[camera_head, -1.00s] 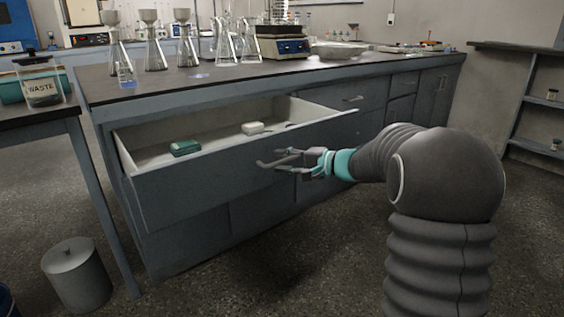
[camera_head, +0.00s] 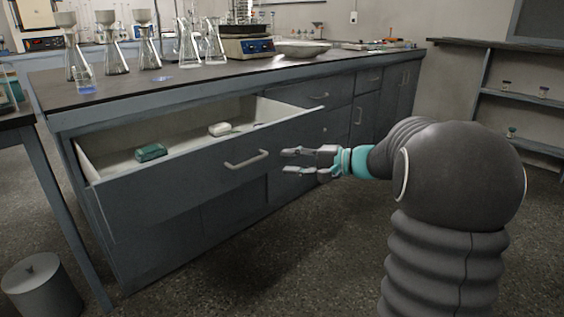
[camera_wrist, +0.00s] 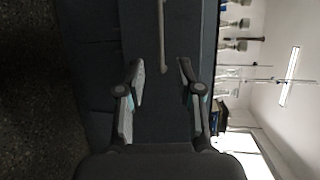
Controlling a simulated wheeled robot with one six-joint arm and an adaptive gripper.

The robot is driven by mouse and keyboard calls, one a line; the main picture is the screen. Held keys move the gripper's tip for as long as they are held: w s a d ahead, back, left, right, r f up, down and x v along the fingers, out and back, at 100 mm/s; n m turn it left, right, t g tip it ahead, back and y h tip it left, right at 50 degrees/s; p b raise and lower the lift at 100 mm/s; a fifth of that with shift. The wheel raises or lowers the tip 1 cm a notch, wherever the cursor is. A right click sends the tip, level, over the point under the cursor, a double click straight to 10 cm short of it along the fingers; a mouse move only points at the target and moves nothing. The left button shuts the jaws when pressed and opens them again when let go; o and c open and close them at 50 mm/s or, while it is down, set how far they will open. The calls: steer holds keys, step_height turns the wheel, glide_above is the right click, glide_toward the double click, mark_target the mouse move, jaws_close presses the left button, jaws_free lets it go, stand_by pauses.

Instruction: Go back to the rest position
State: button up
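My gripper (camera_head: 289,161) is open and empty in the head view, with its fingers pointing left. It is just right of the grey bar handle (camera_head: 246,159) of the drawer and apart from it. The drawer (camera_head: 190,183) is pulled out, with a green item (camera_head: 151,152) and a white item (camera_head: 219,129) inside. In the wrist view the two fingers (camera_wrist: 159,74) stand apart, and the handle (camera_wrist: 162,35) lies ahead between them, beyond the tips.
The bench top (camera_head: 190,85) carries several flasks with funnels, a balance-like device (camera_head: 247,47) and a bowl (camera_head: 303,48). A grey bin (camera_head: 40,288) stands on the floor at lower left. A wall shelf (camera_head: 515,101) is at right. Floor in front of the cabinet is clear.

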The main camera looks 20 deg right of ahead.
stand_by(0.3)
steer(key=s+f+m+g+h, duration=0.1)
steer(key=s+f+g+h, duration=0.15)
steer(key=f, duration=0.55)
steer(key=s+a+f+n+g+h+p, duration=0.1)
steer(key=s+f+n+g+h+p, duration=0.25)
steer(key=s, duration=1.05)
steer(key=s+a+r+n+t+h+p, duration=0.1)
steer(key=s+a+r+n+h+p, duration=0.1)
steer(key=s+r, duration=0.4)
steer(key=s+a+r+n+t+h+p, duration=0.1)
steer(key=s+r+n+h+p, duration=0.2)
steer(key=s+r, duration=0.4)
steer(key=s+h+p, duration=0.1)
steer(key=s, duration=0.2)
steer(key=shift+s+a+n+h+p, duration=0.3)
steer(key=shift+s+a+n+h, duration=0.05)
steer(key=shift+a+h, duration=0.05)
